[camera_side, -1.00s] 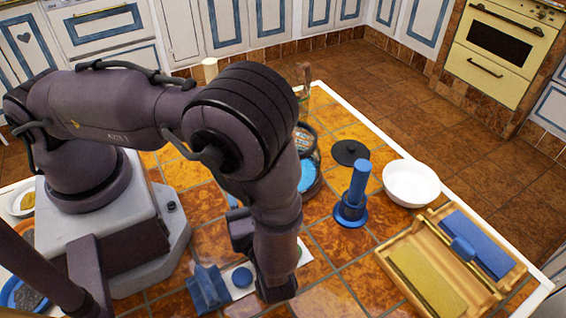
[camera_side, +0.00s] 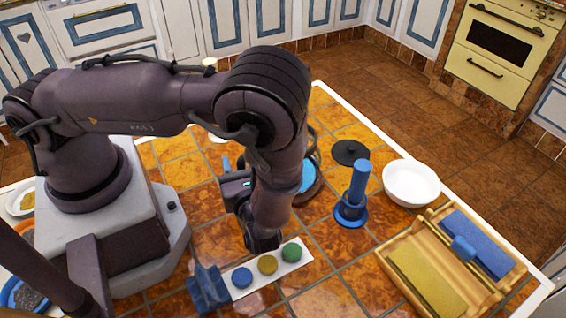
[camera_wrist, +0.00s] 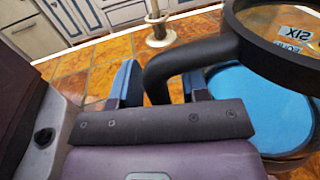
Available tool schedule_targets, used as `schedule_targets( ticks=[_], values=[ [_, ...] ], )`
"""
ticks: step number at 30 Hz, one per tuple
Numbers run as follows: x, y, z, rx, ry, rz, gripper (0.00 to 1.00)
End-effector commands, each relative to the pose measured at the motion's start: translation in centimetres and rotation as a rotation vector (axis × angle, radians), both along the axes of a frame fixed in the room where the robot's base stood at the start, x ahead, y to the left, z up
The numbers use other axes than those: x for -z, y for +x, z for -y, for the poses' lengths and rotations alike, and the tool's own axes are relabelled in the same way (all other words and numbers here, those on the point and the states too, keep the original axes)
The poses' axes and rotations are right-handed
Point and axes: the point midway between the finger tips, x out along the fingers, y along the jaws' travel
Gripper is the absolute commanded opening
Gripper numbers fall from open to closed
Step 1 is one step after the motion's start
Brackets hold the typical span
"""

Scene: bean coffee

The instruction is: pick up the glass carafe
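I see a gap on the right finger's side; contact with the left finger is unclear. In the side view my arm hides most of the carafe, and one blue fingertip (camera_side: 226,164) shows left of my wrist.
A button strip (camera_side: 254,281) with blue, yellow and green buttons lies in front. Right of the carafe are a black lid (camera_side: 350,152), blue tamper-like post (camera_side: 357,185), white bowl (camera_side: 411,183) and wooden tray (camera_side: 437,217). A pale post (camera_wrist: 156,30) stands beyond the fingers.

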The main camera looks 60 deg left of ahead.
Motion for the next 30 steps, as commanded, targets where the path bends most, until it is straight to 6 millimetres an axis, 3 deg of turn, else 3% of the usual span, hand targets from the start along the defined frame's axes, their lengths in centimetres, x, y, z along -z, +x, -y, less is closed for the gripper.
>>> schedule_targets(
  ticks=[1, 5, 20, 30],
  values=[
    [0.0, 0.0, 0.0, 0.000, 0.000, 0.000, 0.29],
    [0.0, 0.0, 0.0, 0.000, 0.000, 0.000, 0.00],
    [-0.3, 0.0, 0.0, 0.000, 0.001, 0.003, 0.00],
    [-2.7, 0.0, 0.0, -0.001, 0.000, 0.005, 0.00]
  ],
)
